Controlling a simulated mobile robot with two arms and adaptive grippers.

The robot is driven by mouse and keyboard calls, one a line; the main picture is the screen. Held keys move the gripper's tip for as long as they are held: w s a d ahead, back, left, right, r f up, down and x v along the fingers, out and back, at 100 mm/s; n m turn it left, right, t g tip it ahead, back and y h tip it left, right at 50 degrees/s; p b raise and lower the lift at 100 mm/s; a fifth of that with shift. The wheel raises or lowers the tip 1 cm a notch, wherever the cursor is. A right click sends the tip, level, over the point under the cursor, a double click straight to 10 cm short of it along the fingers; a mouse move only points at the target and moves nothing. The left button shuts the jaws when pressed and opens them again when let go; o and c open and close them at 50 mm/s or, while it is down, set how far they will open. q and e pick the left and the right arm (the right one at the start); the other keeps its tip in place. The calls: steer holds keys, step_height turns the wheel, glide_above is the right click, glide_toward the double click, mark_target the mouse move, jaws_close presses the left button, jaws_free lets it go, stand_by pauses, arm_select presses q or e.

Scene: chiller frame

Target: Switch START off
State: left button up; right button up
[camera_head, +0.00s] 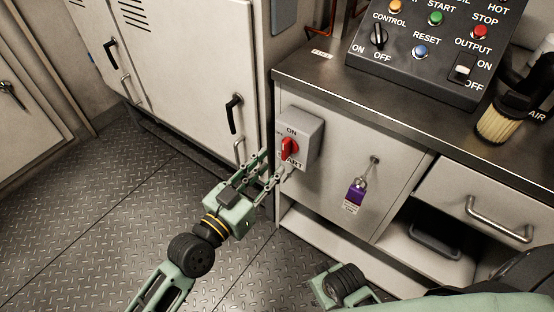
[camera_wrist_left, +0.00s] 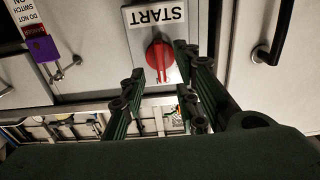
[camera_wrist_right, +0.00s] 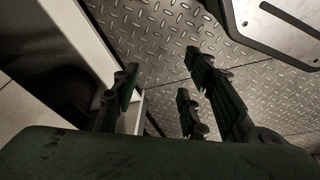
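The START switch is a grey box (camera_head: 308,128) on the cabinet's front corner, with a red rotary handle (camera_head: 288,148). ON is printed above the handle and START below it. The handle looks close to upright in the head view. In the left wrist view the red handle (camera_wrist_left: 160,56) shows upside down between the finger tips, with the START label (camera_wrist_left: 157,15) above it. My left gripper (camera_head: 272,168) is open just in front of the handle, and I cannot tell if it touches. My right gripper (camera_wrist_right: 158,85) is open and empty, low over the floor.
A purple padlock with a tag (camera_head: 355,192) hangs on the cabinet door right of the switch. A control panel (camera_head: 420,60) and a filter (camera_head: 500,122) stand on the countertop (camera_head: 320,75). A tall cabinet (camera_head: 190,70) with black handles is at left. The metal floor (camera_head: 90,220) is clear.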

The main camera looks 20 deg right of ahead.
mark_target(283, 153)
arm_select(q)
steer(key=x, duration=0.6)
steer(key=shift+c, duration=0.5)
jaws_close()
